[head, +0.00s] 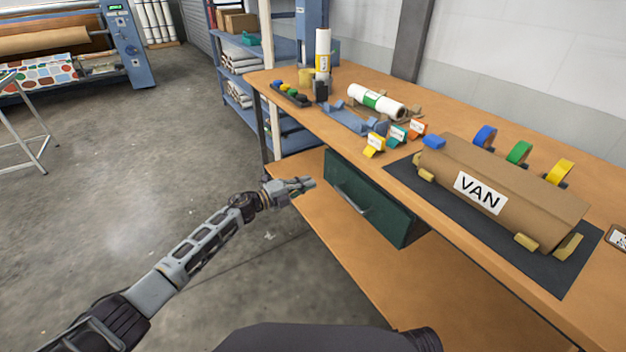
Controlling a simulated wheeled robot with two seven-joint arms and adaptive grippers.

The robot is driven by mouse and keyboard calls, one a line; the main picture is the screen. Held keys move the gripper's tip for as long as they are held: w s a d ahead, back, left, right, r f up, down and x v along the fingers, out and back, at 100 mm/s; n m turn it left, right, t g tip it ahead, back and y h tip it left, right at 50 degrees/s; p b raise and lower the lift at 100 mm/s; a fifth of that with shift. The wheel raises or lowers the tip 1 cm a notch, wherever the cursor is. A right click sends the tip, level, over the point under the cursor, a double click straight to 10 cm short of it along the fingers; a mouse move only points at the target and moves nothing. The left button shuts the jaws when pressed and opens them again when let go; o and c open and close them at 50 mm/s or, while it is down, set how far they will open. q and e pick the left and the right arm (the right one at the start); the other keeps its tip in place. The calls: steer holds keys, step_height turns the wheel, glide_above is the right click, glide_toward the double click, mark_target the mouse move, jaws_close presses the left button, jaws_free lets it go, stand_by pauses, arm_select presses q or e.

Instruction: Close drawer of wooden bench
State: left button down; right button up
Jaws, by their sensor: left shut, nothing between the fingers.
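The wooden bench (455,222) runs along the right side of the head view. A dark green drawer (375,208) with a pale bar handle (352,202) sits under its top; its front stands out a little past the bench edge, and how far it is open is hard to tell. My left gripper (308,183) is shut and empty. It is just left of the drawer's far left end, pointing toward it, and appears close to the front; whether it touches cannot be told. My right gripper is out of view.
A long box labelled VAN (490,190) lies on a dark mat (575,272) on the bench top, with tape rolls (519,152) behind it. A lower wooden shelf (345,285) juts out below the drawer.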

arm_select(q)
steer(key=p+v, duration=0.1)
steer(key=v, duration=0.5)
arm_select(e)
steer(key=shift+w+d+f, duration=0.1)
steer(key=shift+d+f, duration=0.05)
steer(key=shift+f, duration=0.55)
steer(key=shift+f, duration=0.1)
